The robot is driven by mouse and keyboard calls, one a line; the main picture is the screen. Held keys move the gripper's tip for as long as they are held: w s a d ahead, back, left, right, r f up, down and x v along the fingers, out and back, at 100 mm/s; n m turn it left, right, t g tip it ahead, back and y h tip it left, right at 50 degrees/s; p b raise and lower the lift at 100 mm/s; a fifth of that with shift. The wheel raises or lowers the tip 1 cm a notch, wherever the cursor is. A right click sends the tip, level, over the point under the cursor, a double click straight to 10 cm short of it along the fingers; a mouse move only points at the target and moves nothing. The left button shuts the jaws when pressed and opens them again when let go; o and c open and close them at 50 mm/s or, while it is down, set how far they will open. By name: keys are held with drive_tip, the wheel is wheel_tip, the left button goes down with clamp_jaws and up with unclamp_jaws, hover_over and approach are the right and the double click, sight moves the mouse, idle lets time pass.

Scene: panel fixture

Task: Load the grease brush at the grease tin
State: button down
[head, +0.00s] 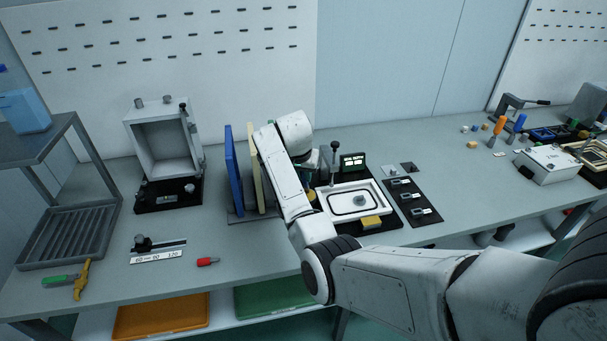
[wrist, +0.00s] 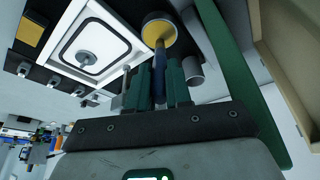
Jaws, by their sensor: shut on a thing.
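In the wrist view my gripper (wrist: 160,68) has its two green fingers shut on the dark blue handle of the grease brush (wrist: 160,62). The brush points away from the fingers, and its end overlaps the round grease tin (wrist: 158,26), which has a dark rim and a yellow-tan inside. I cannot tell whether the brush end touches the grease. In the head view my arm hides the brush and most of the gripper.
A white panel with a black seal line and a grey knob (head: 358,200) lies beside the arm, with a yellow block (head: 371,222) at its front edge. A blue upright board (head: 234,172) stands to the left. In the wrist view a grey cylinder (wrist: 194,70) and a green board (wrist: 226,60) are close to the fingers.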

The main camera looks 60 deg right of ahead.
drive_tip(key=shift+f, duration=0.7)
idle(1.8)
drive_tip(key=shift+r, duration=0.1)
wheel_tip(320, 180, up, 5)
drive_tip(key=p, duration=0.4)
drive_tip(key=shift+r+p, duration=0.3)
drive_tip(key=shift+r, duration=0.7)
